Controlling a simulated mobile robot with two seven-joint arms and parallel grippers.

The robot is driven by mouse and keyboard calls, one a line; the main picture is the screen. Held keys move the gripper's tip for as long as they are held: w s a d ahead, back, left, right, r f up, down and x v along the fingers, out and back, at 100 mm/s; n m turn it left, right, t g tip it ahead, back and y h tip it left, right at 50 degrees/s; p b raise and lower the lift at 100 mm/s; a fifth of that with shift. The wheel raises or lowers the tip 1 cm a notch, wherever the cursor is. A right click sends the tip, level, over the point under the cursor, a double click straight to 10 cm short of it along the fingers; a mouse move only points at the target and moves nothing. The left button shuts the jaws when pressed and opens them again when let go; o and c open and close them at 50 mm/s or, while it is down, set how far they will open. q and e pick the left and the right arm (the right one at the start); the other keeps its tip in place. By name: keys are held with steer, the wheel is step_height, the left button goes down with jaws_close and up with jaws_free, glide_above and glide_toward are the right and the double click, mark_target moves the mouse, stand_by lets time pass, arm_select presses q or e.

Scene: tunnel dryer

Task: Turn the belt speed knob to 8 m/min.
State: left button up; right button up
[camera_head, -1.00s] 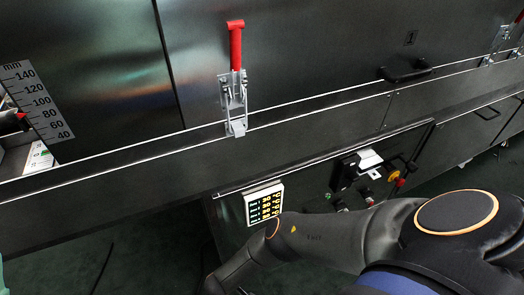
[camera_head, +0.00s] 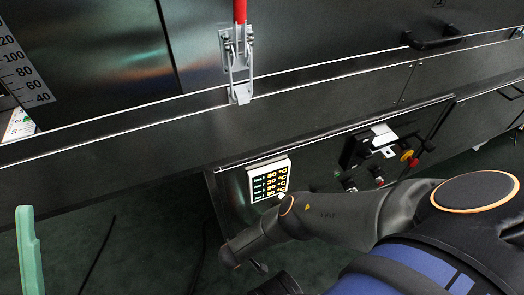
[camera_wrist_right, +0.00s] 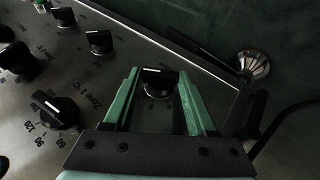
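In the right wrist view, a black knob (camera_wrist_right: 158,80) with a white pointer line sits between the green fingertips of my right gripper (camera_wrist_right: 160,98). The fingers are apart, with dark gaps on both sides of the knob; I see no contact. The knob's label and scale are too small or hidden, so I cannot tell whether it is the belt speed knob. A larger knob (camera_wrist_right: 58,112) marked Zone 1 °C is to its left. In the head view my right gripper is hidden. One green finger (camera_head: 27,250) of my left gripper shows at the lower left.
More knobs (camera_wrist_right: 101,41) and a silver round part (camera_wrist_right: 253,65) are near my right gripper. A display panel (camera_head: 269,180) with yellow digits is on the dark machine's front. A red-handled latch (camera_head: 238,60) stands above it. A black handle (camera_head: 433,38) is at upper right.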

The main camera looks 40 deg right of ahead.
steer(key=c, duration=0.8)
steer(key=shift+w, duration=0.1)
stand_by(0.8)
steer(key=o, duration=1.3)
steer(key=shift+o, duration=0.2)
